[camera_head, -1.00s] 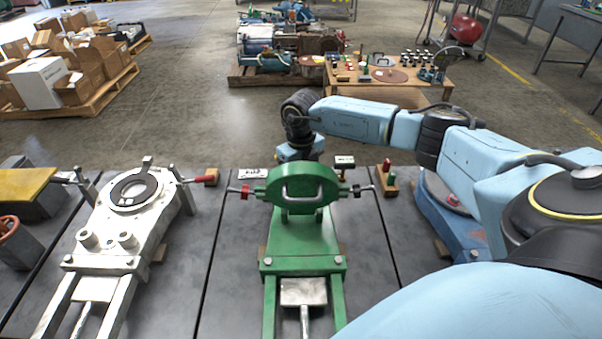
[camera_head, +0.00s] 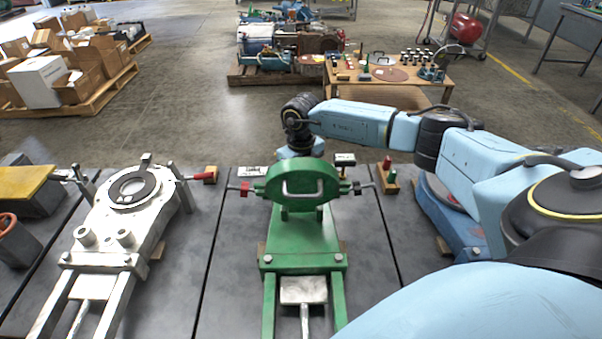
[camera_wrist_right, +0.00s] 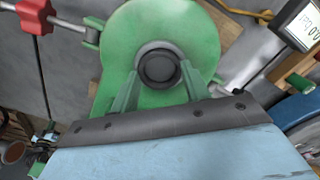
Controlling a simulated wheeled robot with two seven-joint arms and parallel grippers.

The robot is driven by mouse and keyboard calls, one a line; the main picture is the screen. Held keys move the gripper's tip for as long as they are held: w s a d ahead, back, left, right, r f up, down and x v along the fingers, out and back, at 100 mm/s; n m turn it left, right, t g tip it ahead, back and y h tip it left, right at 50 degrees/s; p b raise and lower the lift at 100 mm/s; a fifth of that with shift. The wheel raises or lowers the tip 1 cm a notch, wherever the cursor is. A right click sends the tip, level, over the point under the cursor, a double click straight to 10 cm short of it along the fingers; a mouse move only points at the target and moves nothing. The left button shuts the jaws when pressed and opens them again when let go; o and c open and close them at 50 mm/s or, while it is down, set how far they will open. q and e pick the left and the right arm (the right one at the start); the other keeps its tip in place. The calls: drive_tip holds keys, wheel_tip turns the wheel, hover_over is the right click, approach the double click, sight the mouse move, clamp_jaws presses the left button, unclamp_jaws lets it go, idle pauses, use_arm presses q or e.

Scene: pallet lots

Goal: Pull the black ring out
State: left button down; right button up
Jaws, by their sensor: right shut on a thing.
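A green round fixture (camera_head: 276,184) stands upright on the middle bench with a pale handle on its near face. In the right wrist view its other face shows as a green disc (camera_wrist_right: 118,48). A black ring (camera_wrist_right: 158,66) sits in the grey-rimmed bore at the disc's middle. My right gripper (camera_wrist_right: 160,82) is shut on the black ring, its two fingers converging on it from below in that view. In the head view the fixture hides my right fingers. My left gripper is in neither view.
Rods with red clamps (camera_head: 245,189) reach out beside the green fixture. A small display (camera_head: 344,159) and a wooden block (camera_head: 390,184) are right of it. A blue base (camera_head: 445,215) stands further right.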

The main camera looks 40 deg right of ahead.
drive_tip(key=shift+r, duration=0.15)
drive_tip(key=shift+c, duration=0.5)
drive_tip(key=shift+r+p, duration=1.7)
